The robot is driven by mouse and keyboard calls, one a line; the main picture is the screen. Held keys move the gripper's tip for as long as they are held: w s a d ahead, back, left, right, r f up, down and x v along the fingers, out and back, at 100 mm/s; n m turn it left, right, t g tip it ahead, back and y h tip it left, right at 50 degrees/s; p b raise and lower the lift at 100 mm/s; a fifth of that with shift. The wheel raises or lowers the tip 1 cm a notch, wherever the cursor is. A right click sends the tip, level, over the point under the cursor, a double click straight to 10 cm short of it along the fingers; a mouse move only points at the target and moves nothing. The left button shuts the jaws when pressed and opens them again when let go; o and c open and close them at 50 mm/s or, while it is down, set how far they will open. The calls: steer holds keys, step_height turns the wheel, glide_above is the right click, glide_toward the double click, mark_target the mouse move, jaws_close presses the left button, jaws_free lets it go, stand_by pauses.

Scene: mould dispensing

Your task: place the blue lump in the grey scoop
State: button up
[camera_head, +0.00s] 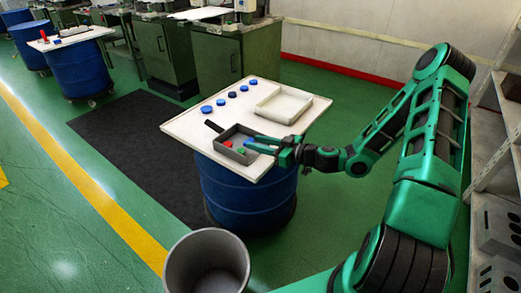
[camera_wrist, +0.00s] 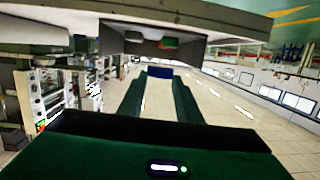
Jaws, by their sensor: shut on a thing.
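The grey scoop (camera_head: 222,137) is a shallow open box with a dark handle at its upper left, near the front of the white tabletop. A red lump (camera_head: 228,144) and a green lump (camera_head: 241,150) lie in it. My gripper (camera_head: 258,144) is at the scoop's right side, with its fingertips at or over the rim. In the wrist view my gripper (camera_wrist: 160,78) is shut on the blue lump (camera_wrist: 160,72), which sits between the fingertips. The scoop (camera_wrist: 128,50) shows just beyond it. Whether the lump touches the scoop is unclear.
A white tray (camera_head: 259,110) stands behind the scoop on the white tabletop (camera_head: 185,124). Several blue discs (camera_head: 221,102) lie in a row at the left. The tabletop rests on a blue drum (camera_head: 245,195). A grey bin (camera_head: 207,237) stands on the floor in front.

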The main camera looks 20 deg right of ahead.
mark_target(262, 157)
steer(key=shift+w+d+f, duration=0.25)
steer(key=shift+d+f, duration=0.1)
steer(key=shift+d, duration=0.1)
steer(key=shift+w+d+f, duration=0.2)
steer(key=shift+d+f, duration=0.1)
steer(key=shift+d, duration=0.15)
steer(key=shift+a+f, duration=0.15)
steer(key=shift+f, duration=1.75)
steer(key=o, duration=1)
steer(key=shift+f, duration=0.1)
steer(key=shift+o, duration=0.2)
